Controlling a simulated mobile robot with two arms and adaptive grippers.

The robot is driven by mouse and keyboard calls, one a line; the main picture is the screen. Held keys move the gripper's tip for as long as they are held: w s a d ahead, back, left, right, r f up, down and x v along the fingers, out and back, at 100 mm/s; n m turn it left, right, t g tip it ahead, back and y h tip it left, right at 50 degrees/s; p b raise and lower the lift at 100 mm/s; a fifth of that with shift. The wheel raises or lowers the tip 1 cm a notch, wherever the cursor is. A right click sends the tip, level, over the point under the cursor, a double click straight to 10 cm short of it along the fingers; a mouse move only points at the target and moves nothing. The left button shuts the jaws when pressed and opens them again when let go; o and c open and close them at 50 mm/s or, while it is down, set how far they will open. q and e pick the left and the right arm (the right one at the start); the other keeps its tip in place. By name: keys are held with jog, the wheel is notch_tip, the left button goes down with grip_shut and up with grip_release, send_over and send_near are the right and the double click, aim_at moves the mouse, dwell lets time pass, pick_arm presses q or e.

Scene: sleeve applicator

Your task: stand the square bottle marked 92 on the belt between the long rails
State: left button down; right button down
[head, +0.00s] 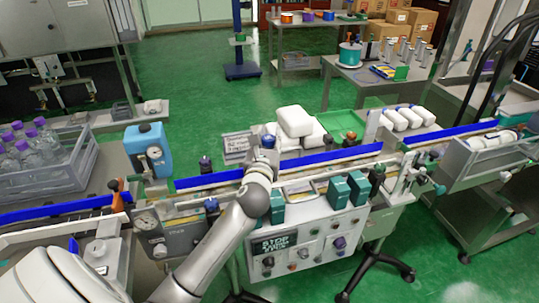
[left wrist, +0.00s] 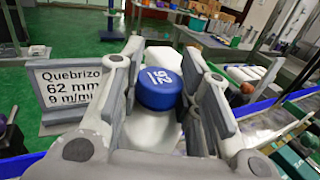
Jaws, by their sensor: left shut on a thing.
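The square bottle marked 92 shows in the left wrist view as a blue cap (left wrist: 160,90) with white "92" on it, above a white body (left wrist: 152,130). My left gripper (left wrist: 160,100) is shut on it, one finger on each side. In the head view, my left gripper (head: 263,160) is at the belt line, with the blue cap (head: 268,141) showing at its tip; the arm hides the body. The belt (head: 222,190) runs beside a long blue rail (head: 325,157). I cannot tell whether the bottle touches the belt. My right gripper is not in view.
A sign (left wrist: 72,88) reads "Quebrizo 62 mm". Teal blocks (head: 337,192) and a control box (head: 310,240) stand at the near side of the belt. White containers (head: 294,121) and a green tray (head: 340,125) lie behind it.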

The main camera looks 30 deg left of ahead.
pick_arm(q)
jog(key=shift+f, duration=0.6)
notch_tip(320, 180, down, 3)
jog(key=shift+f+b, duration=0.2)
jog(key=shift+b, duration=0.3)
jog(key=c, duration=1.5)
grip_release()
jog(key=shift+f, duration=0.1)
jog(key=o, duration=0.4)
jog(key=shift+o, duration=0.2)
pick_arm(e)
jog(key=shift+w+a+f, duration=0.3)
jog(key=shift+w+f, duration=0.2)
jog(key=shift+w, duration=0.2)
